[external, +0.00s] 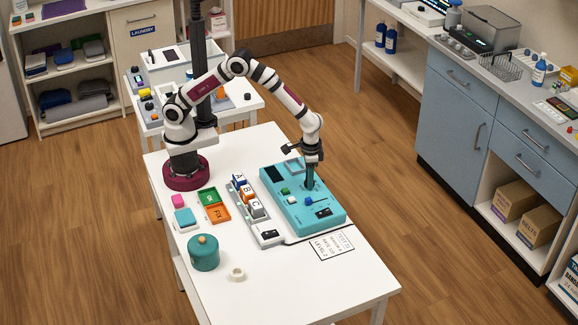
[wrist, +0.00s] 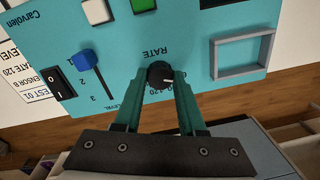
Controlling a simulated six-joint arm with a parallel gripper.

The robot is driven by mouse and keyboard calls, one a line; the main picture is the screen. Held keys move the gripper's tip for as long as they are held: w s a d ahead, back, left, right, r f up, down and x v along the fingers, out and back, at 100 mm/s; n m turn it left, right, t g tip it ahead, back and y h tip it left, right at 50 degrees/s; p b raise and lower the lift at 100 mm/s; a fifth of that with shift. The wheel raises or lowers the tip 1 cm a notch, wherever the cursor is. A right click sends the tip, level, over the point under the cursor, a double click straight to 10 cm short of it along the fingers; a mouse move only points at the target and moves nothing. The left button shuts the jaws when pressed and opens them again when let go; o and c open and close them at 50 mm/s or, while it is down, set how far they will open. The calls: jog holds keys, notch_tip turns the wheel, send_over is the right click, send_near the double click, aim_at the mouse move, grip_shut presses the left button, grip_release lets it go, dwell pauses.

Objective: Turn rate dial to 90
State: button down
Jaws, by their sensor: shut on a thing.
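The rate dial (wrist: 160,74) is a small black knob with a white pointer line, on the teal test panel (wrist: 195,40) in the wrist view. The word RATE is printed beside it; the scale numbers are partly hidden by my gripper, so I cannot read its setting. My gripper (wrist: 160,80) has its two green fingers shut on the dial from both sides. In the external view my gripper (external: 309,186) reaches down onto the teal panel (external: 285,215), and the dial itself is hidden there.
Beside the dial are a blue slider (wrist: 83,61), a black rocker switch (wrist: 60,82), a green button (wrist: 143,5) and a raised grey square frame (wrist: 243,57). A card (external: 332,245), lettered blocks (external: 256,208) and a teal pot (external: 203,253) are on the white table.

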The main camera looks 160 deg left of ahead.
jog(key=shift+m, duration=0.3)
jog(key=m, duration=0.3)
jog(key=shift+m, duration=2.5)
jog(key=shift+c, duration=2.4)
grip_release()
notch_tip(320, 180, up, 16)
jog(key=shift+w+d, duration=0.15)
jog(key=shift+d, duration=0.2)
